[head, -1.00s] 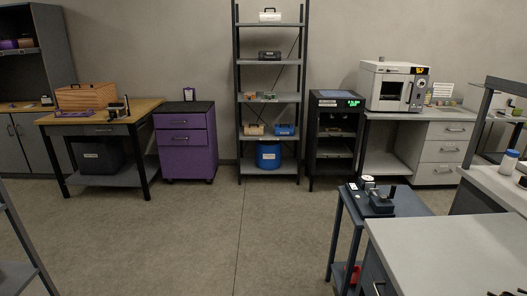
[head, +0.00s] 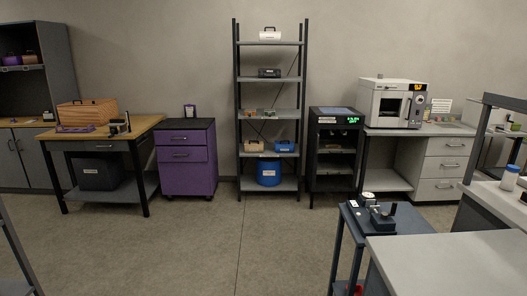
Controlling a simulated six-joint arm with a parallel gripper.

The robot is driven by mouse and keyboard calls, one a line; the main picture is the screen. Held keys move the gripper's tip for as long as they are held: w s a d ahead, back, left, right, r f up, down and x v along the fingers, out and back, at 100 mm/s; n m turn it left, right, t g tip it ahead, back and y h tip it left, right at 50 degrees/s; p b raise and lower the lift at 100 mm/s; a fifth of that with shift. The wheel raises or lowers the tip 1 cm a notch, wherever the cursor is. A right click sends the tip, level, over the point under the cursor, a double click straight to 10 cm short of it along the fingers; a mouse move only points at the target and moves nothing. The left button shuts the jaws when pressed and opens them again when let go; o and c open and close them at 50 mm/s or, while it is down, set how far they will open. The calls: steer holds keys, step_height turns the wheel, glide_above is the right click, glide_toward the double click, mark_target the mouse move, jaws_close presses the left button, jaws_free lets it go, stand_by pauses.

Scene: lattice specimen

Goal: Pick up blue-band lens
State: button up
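I cannot pick out a blue-band lens in the head view. Small items too small to identify lie on the shelves and benches. A small dark device (head: 382,218) and a small white-and-dark round item (head: 367,199) sit on the blue-grey cart (head: 350,232) at lower right. A white bottle with a blue cap (head: 509,178) stands on the right-hand bench. My gripper is not in view.
A tall open rack (head: 240,110) holds cases and a blue drum (head: 269,173). A wooden-topped bench (head: 140,128) and purple drawer cabinet (head: 186,165) stand left. A white oven (head: 390,102) is at back right. A pale bench (head: 460,262) fills lower right. Middle floor is clear.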

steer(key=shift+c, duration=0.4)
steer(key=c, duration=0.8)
